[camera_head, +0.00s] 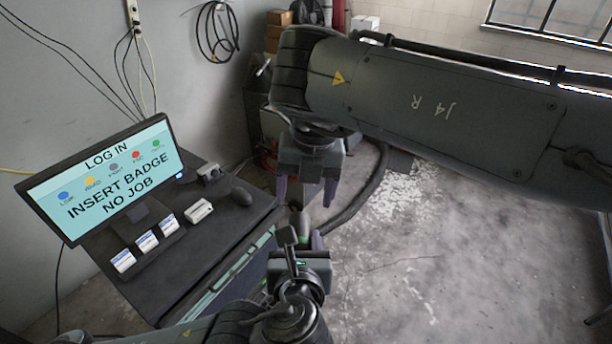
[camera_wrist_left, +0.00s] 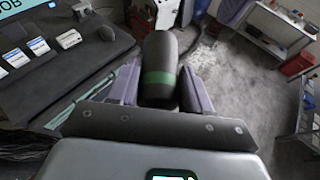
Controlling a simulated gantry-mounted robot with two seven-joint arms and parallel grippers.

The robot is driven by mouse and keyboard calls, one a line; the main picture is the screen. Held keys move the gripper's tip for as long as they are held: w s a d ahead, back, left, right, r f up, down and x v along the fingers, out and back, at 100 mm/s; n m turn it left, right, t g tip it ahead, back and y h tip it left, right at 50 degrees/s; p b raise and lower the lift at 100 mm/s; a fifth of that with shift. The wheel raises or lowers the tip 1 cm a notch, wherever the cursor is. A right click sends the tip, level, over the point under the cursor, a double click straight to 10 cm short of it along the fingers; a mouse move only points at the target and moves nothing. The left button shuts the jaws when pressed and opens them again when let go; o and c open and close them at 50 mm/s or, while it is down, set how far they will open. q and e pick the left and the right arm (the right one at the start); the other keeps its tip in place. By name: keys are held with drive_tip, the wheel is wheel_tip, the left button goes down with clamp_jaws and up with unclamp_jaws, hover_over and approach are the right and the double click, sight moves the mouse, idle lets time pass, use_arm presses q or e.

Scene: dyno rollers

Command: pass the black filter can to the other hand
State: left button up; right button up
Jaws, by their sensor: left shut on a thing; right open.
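The black filter can (camera_wrist_left: 160,58) is a dark cylinder with a green band, standing out from between the purple-grey fingers of my left gripper (camera_wrist_left: 161,88). In the head view, the can (camera_head: 297,221) is small and partly hidden by my left gripper (camera_head: 299,240), which is shut on it. My right gripper (camera_head: 305,197) is above it in that view, open, with its fingers spread and pointing down. The can's upper end appears near the gap between the right fingers. I cannot tell how far apart they are in depth.
A black cart (camera_head: 235,222) with a log-in monitor (camera_head: 108,178), several white-and-blue cards (camera_head: 147,242) and a mouse (camera_head: 241,196) stands at left. Shelves (camera_wrist_left: 275,45) show at the right of the wrist view.

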sight(301, 217)
drive_tip(key=f, duration=0.7)
drive_tip(key=shift+a+f, duration=0.25)
drive_tip(key=shift+a, duration=0.15)
drive_tip(key=c, duration=1.1)
use_arm(q)
drive_tip(key=o, duration=1.1)
use_arm(e)
drive_tip(key=shift+c, duration=0.3)
use_arm(q)
drive_tip(key=shift+o, duration=0.2)
